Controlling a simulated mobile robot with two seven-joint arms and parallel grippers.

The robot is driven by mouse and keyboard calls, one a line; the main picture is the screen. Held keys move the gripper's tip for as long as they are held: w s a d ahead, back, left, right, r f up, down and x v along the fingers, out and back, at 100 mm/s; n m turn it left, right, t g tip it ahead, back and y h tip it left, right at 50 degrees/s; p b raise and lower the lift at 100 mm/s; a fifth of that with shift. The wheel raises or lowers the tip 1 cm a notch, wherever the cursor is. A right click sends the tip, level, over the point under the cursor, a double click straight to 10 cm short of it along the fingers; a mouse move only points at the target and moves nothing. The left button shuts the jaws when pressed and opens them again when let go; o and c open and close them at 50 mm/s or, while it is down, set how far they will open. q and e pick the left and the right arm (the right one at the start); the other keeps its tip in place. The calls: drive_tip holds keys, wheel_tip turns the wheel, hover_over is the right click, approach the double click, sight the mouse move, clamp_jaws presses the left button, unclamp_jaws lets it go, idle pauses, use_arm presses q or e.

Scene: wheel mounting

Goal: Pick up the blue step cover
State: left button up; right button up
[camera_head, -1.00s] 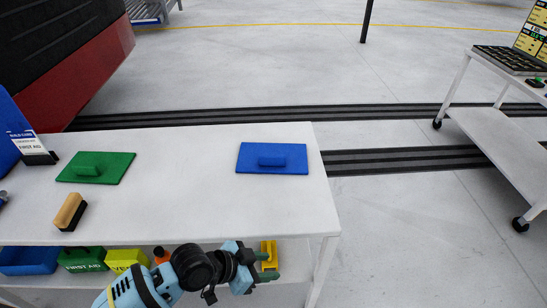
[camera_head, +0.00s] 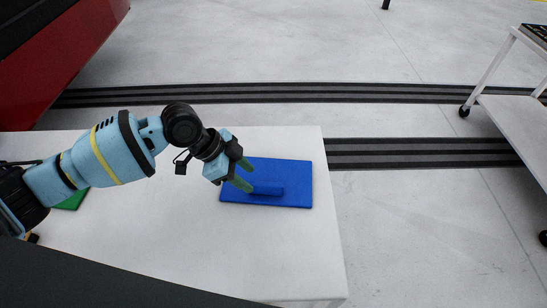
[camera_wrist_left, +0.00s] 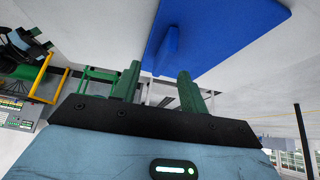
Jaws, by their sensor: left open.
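The blue step cover (camera_head: 290,178) is a flat blue plate with a raised block handle, lying on the right part of the white table. It also shows in the left wrist view (camera_wrist_left: 220,30), with its handle (camera_wrist_left: 167,50) just beyond the fingertips. My left gripper (camera_head: 245,175) is open at the plate's left part, its green fingers pointing toward the left end of the handle. In the left wrist view the two fingers (camera_wrist_left: 158,78) stand apart with nothing between them. The right gripper is not in view.
The white table (camera_head: 200,250) has bare room in front of the plate. A green plate (camera_head: 72,200) is mostly hidden behind my left arm. A white cart (camera_head: 515,110) stands at the right, and a red body (camera_head: 60,60) at the upper left.

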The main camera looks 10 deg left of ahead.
sight(262, 183)
use_arm(q)
drive_tip(key=shift+w+a, duration=0.1)
drive_tip(key=shift+w, duration=0.3)
drive_tip(key=shift+r, duration=0.1)
drive_tip(key=shift+s, duration=0.2)
drive_tip(key=shift+d+f, duration=0.2)
drive_tip(key=shift+d, duration=0.05)
drive_tip(key=shift+d+f, duration=0.25)
drive_tip(key=shift+f, duration=0.2)
drive_tip(key=shift+w+d+f, duration=0.15)
drive_tip(key=shift+d+f, duration=0.05)
drive_tip(key=shift+f, duration=0.1)
drive_tip(key=shift+d+f, duration=0.1)
drive_tip(key=shift+w+d+f, duration=0.1)
drive_tip(key=shift+d+f, duration=0.15)
drive_tip(key=shift+f, duration=0.05)
drive_tip(key=x, duration=0.3)
drive_tip(key=shift+w+d+f, duration=0.1)
drive_tip(key=shift+w+d, duration=0.05)
drive_tip(key=shift+d, duration=0.05)
drive_tip(key=shift+d+f, duration=0.2)
drive_tip(key=shift+f, duration=0.15)
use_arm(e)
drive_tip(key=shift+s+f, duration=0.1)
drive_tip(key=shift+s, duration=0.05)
